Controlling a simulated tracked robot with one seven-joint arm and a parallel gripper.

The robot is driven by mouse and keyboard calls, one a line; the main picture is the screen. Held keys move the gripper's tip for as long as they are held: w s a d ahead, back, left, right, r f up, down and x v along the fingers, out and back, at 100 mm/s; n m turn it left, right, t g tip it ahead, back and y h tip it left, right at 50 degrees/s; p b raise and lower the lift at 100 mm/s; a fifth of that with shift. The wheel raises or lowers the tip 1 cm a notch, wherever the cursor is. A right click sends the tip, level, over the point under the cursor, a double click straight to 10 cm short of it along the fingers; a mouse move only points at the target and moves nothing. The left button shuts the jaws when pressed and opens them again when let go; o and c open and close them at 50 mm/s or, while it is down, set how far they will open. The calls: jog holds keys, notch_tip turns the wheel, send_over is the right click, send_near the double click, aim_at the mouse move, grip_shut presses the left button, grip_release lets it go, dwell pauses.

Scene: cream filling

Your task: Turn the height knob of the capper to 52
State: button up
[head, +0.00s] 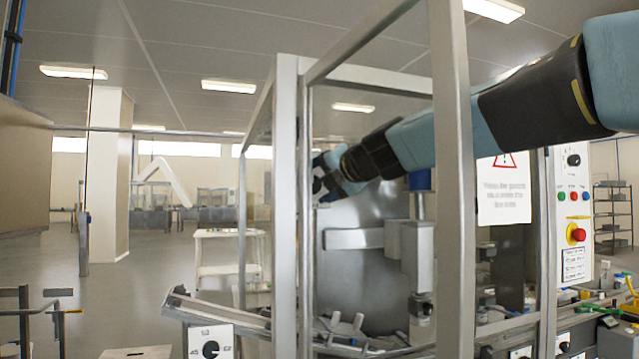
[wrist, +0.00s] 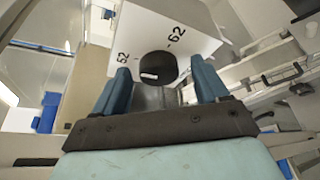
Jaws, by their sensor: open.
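In the wrist view, a round black knob (wrist: 157,66) with a short white mark near its lower left sits on a white panel (wrist: 195,33). Tick marks and numbers stand beside it: one at the top right reads 62, one at the left seems to read 52. My gripper (wrist: 160,70) is open, its blue fingers to either side of the knob in the picture. I cannot tell whether they touch it. In the head view, my gripper (head: 326,183) is partly hidden behind a metal post. A black knob on a numbered white plate (head: 222,333) shows at the bottom.
Metal frame posts (head: 286,200) stand in front of the machine, with my arm passing behind one. A control panel with a red button (head: 577,235) is at the right. A white table (head: 228,240) and open floor lie at the left.

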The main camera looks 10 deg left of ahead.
jog(key=shift+c, duration=0.4)
jog(key=shift+w, duration=0.1)
jog(key=c, duration=1)
jog(key=shift+a+n+h, duration=0.1)
jog(key=shift+n+h, duration=0.4)
jog(key=shift+n, duration=0.3)
jog(key=o, duration=1.1)
jog(key=shift+r, duration=0.1)
